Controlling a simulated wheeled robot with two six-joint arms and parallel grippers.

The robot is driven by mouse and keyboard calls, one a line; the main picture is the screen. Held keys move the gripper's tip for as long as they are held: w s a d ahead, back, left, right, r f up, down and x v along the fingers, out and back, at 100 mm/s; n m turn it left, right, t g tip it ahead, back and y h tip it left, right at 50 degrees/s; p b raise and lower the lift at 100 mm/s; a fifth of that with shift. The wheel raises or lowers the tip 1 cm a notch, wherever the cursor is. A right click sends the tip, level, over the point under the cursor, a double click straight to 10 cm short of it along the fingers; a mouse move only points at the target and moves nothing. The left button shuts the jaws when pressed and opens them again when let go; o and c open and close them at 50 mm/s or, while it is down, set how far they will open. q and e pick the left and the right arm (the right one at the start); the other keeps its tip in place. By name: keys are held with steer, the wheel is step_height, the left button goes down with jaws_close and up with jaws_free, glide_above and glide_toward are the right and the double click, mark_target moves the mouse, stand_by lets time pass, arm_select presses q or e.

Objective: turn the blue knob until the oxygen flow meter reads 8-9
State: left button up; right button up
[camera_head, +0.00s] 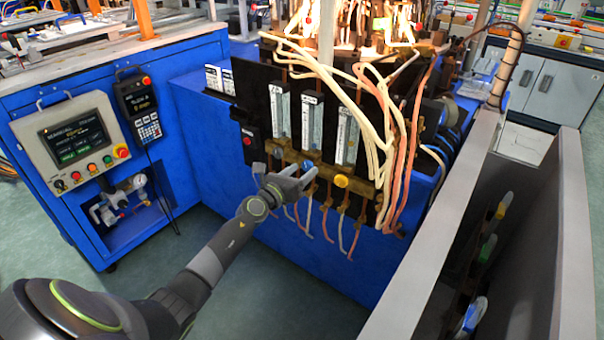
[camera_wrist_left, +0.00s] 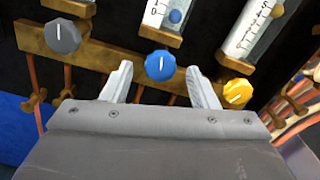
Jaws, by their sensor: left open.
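The blue knob (camera_wrist_left: 160,66) is on a brass bar, its white mark near vertical in the left wrist view. It also shows small in the head view (camera_head: 308,165). My left gripper (camera_wrist_left: 159,72) is open, one finger on each side of the blue knob with a gap on both sides. It also shows in front of the panel in the head view (camera_head: 297,178). The flow meter (camera_head: 312,118) above the blue knob is a clear upright tube; its scale is too small to read. In the left wrist view a blue ball (camera_wrist_left: 175,16) shows low in that tube (camera_wrist_left: 166,12).
A grey knob (camera_wrist_left: 62,36) is left of the blue one and a yellow knob (camera_wrist_left: 237,92) right. Pale and orange hoses (camera_head: 385,140) hang right of the meters. A grey wall (camera_head: 450,220) stands at the right. A control panel (camera_head: 75,140) is at the left.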

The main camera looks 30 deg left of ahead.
arm_select(q)
steer(key=shift+w+d, duration=0.1)
steer(key=shift+w, duration=0.35)
steer(key=shift+c, duration=0.4)
steer(key=c, duration=0.9)
